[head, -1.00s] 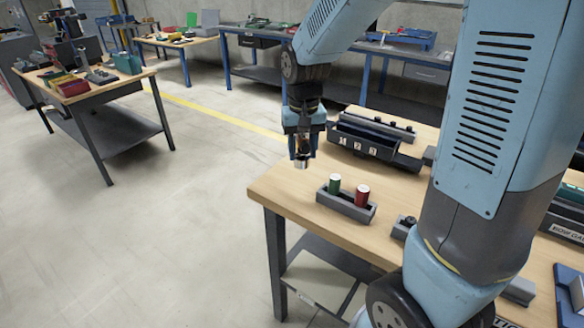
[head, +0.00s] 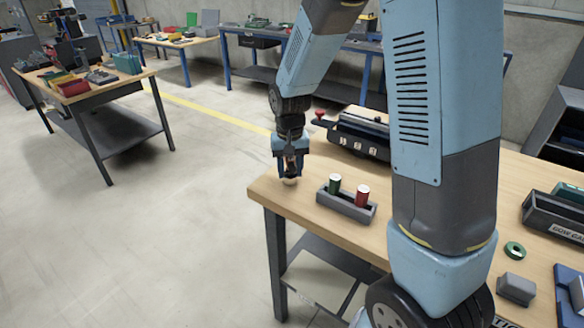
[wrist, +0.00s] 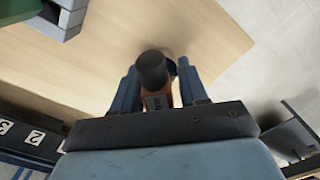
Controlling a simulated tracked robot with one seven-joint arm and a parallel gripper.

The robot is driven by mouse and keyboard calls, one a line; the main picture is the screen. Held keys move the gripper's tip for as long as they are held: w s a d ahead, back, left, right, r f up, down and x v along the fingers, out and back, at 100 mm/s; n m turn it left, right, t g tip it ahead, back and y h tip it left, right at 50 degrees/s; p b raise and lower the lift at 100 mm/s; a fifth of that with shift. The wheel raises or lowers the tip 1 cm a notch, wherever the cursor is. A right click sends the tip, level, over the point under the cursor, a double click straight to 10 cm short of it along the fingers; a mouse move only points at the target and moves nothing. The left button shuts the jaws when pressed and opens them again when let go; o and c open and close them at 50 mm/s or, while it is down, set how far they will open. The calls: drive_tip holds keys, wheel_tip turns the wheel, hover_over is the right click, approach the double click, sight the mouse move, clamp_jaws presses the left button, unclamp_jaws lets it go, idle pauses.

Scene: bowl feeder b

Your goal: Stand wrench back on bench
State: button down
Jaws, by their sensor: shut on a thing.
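The wrench shows in the wrist view as an upright piece with a dark round cap (wrist: 153,70) and an orange body with lettering. My gripper (wrist: 160,88) is shut on the orange body, one finger on each side. In the head view my gripper (head: 290,168) points down over the far left corner of the wooden bench (head: 275,196). A pale lower end of the wrench (head: 289,181) shows below the fingers, at or close above the bench top. I cannot tell whether it touches.
A grey holder (head: 345,206) with a green cylinder (head: 335,184) and a red cylinder (head: 362,195) stands just right of my gripper. The bench edge is close on the left.

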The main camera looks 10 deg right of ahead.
drive_tip(key=c, duration=0.6)
unclamp_jaws()
